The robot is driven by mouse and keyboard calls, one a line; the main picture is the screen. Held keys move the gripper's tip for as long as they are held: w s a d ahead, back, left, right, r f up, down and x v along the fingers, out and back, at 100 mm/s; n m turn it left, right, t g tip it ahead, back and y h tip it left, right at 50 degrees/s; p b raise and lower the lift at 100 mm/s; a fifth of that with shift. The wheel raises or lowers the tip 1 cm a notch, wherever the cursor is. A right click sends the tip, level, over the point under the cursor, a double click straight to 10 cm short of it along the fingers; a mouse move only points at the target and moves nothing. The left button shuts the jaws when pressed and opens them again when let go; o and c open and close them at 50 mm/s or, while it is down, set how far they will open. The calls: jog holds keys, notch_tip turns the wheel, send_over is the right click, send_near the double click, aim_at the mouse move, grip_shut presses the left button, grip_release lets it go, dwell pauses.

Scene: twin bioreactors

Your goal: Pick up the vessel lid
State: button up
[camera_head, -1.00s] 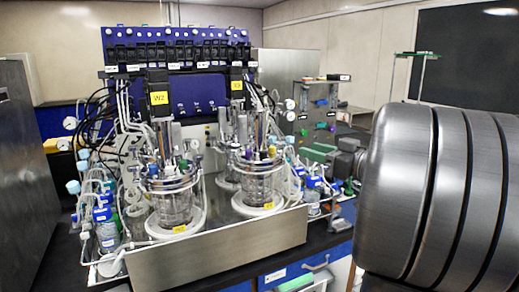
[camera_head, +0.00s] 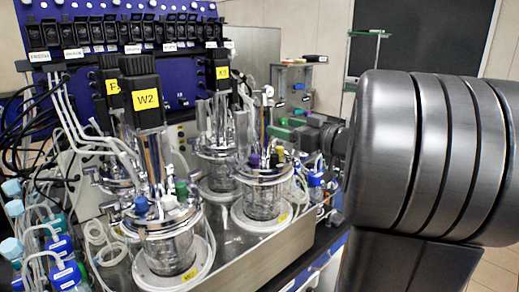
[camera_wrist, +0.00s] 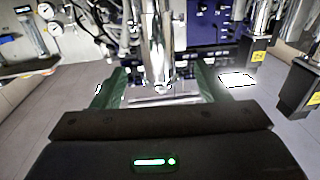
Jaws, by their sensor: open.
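Several glass vessels with steel lids stand on the bench. The front left vessel has a lid (camera_head: 165,215) with blue and green caps, below a black block labelled W2 (camera_head: 140,98). The right vessel has a lid (camera_head: 264,172) with purple and yellow caps. Another lid (camera_head: 215,147) is behind them. I cannot tell which lid is meant. My gripper, with green fingers, is at the right of the vessels in the head view (camera_head: 281,133). In the wrist view my gripper (camera_wrist: 157,88) is open, with a steel cylinder (camera_wrist: 156,40) beyond its fingers. Nothing shows held.
A steel tray wall (camera_head: 265,258) runs in front of the vessels. Tubes and blue-capped bottles (camera_head: 62,272) crowd the left. A blue panel with black modules (camera_head: 125,35) stands behind. Tall black blocks (camera_wrist: 298,90) are at the right in the wrist view.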

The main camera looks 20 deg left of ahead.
aim_at(271, 121)
jog(key=shift+p+x, duration=0.75)
jog(key=shift+x, duration=3.45)
jog(key=shift+w+d+f, duration=0.1)
jog(key=shift+w, duration=0.1)
jog(key=shift+c, duration=0.2)
grip_shut()
jog(key=shift+r, duration=0.25)
